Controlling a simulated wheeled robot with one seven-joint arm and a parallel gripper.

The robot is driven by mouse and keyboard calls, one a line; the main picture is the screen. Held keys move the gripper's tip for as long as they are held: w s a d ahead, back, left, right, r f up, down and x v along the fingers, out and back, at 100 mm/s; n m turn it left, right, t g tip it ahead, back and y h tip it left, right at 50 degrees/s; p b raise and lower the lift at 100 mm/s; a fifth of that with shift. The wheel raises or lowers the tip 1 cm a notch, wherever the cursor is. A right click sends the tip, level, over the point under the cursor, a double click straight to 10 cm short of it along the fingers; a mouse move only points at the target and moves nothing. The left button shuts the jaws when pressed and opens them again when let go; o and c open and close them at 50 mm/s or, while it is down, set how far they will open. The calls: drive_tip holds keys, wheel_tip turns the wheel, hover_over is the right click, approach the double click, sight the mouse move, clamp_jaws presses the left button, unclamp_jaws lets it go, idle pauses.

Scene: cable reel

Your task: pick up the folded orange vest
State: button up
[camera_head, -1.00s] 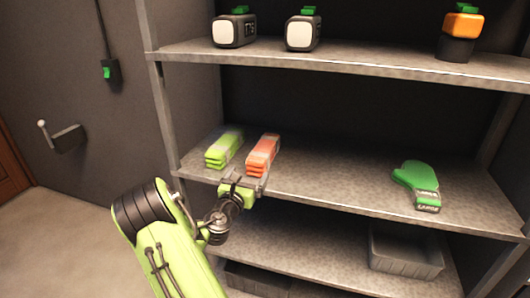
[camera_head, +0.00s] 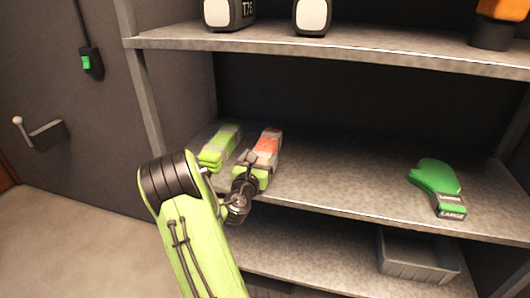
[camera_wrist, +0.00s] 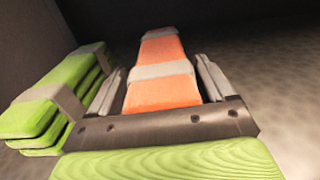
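The folded orange vest (camera_head: 268,143), with pale grey bands, lies on the middle shelf. In the wrist view the orange vest (camera_wrist: 163,88) reaches back between the two fingers of my gripper (camera_wrist: 165,84). The fingers stand apart, one on each side of the vest; a narrow dark gap shows beside it, and I cannot tell whether either finger touches. In the head view my gripper (camera_head: 262,160) is at the vest's near end, partly hidden by my wrist. A folded yellow-green vest (camera_head: 219,146) lies just left of it; it also shows in the wrist view (camera_wrist: 50,100).
A grey bin (camera_head: 415,257) is on the shelf below. The upper shelf (camera_head: 340,48) and a left post (camera_head: 150,100) bound the space.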

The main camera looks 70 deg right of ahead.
drive_tip(key=shift+d, duration=0.1)
drive_tip(key=shift+c, duration=1.2)
drive_tip(key=c, duration=0.5)
wheel_tip(320, 180, up, 10)
drive_tip(key=p, duration=0.6)
drive_tip(key=shift+r+p, duration=0.1)
drive_tip(key=shift+p, duration=0.25)
drive_tip(key=shift+c, duration=0.2)
